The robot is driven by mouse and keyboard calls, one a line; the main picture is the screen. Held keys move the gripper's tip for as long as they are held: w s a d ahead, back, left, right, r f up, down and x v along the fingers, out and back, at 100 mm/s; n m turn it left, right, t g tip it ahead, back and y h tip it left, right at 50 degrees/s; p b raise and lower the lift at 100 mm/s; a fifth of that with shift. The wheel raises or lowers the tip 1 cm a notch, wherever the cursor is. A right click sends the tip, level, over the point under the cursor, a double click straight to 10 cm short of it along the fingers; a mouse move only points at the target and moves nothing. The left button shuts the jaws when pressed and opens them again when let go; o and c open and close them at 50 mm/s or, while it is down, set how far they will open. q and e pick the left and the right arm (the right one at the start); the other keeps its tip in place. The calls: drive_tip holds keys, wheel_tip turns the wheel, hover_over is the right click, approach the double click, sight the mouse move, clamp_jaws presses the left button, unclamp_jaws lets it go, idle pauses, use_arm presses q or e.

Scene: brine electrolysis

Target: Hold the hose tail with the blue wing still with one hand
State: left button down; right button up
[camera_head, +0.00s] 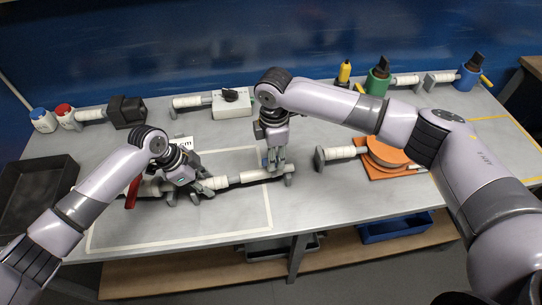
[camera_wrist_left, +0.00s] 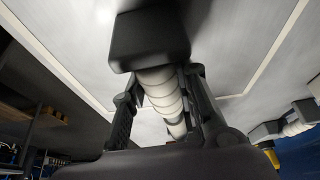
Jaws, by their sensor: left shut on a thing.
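My left gripper (camera_head: 183,194) is shut on a white ribbed hose tail (camera_wrist_left: 160,90), which runs between its fingers in the left wrist view. A dark block (camera_wrist_left: 150,38) sits at the near end of that tail. A line of white ribbed pieces and a dark middle piece (camera_head: 236,181) runs right from the left gripper. My right gripper (camera_head: 275,166) points down over the right end of this line; its fingers are too small to judge. A small blue part (camera_head: 265,162) shows beside it, partly hidden. A red part (camera_head: 132,192) shows left of my left gripper.
A black tray (camera_head: 66,170) stands at the left. An orange disc (camera_head: 386,153) on an orange base lies to the right, beside a white ribbed piece (camera_head: 340,153). Several fittings line the back edge. The marked front area of the table (camera_head: 180,226) is clear.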

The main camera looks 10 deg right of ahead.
wheel_tip(320, 180, up, 12)
idle(0.7)
use_arm(q)
drive_tip(key=c, duration=1.2)
unclamp_jaws()
drive_tip(key=v, duration=1.2)
